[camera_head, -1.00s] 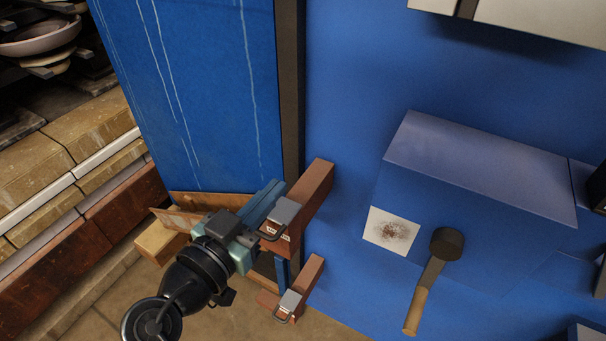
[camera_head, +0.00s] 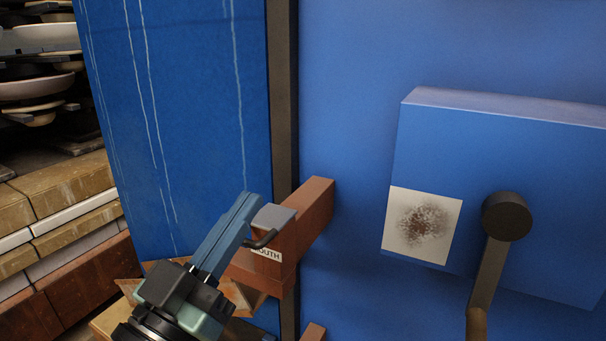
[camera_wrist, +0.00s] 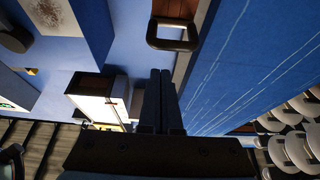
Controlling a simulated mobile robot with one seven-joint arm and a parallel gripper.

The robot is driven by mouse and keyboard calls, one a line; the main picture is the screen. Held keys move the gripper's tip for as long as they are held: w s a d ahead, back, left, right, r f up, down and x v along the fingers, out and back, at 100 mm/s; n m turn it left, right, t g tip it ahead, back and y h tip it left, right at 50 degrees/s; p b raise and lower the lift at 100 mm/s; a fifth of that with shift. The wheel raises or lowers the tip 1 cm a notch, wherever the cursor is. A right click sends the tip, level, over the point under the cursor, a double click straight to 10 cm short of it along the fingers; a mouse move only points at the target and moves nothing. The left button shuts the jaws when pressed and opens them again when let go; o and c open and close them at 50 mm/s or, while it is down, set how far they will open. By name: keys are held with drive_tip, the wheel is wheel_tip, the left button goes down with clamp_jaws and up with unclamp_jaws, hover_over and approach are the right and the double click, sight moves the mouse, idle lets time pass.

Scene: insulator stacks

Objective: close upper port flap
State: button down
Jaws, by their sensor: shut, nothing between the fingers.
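The upper port (camera_head: 312,215) is a reddish-brown block standing out from the blue cabinet, with a white label ending in "OUTH". A grey plate with a dark bent handle (camera_head: 265,240) sits at its near end. The handle also shows as a dark loop at the top of the wrist view (camera_wrist: 173,44). My gripper (camera_head: 248,198) is shut and empty. Its fingers lie just left of the handle in the head view; I cannot tell whether they touch. My arm hides part of the port's lower left, so how far the flap stands open is unclear.
A second brown block (camera_head: 313,332) shows below. Shelves with pale dishes (camera_head: 35,88) and brick ledges (camera_head: 70,190) are at left.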

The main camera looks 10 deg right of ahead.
drive_tip(key=f+t+b, duration=0.1)
drive_tip(key=b, duration=0.4)
drive_tip(key=f+t+h+b, duration=0.1)
drive_tip(key=f+b, duration=0.1)
drive_tip(key=b, duration=0.3)
drive_tip(key=f+t+h+b, duration=0.1)
drive_tip(key=b, duration=0.4)
drive_tip(key=shift+s+a+f, duration=0.3)
drive_tip(key=shift+s, duration=0.1)
drive_tip(key=shift+f+b, duration=0.15)
drive_tip(key=shift+b, duration=0.75)
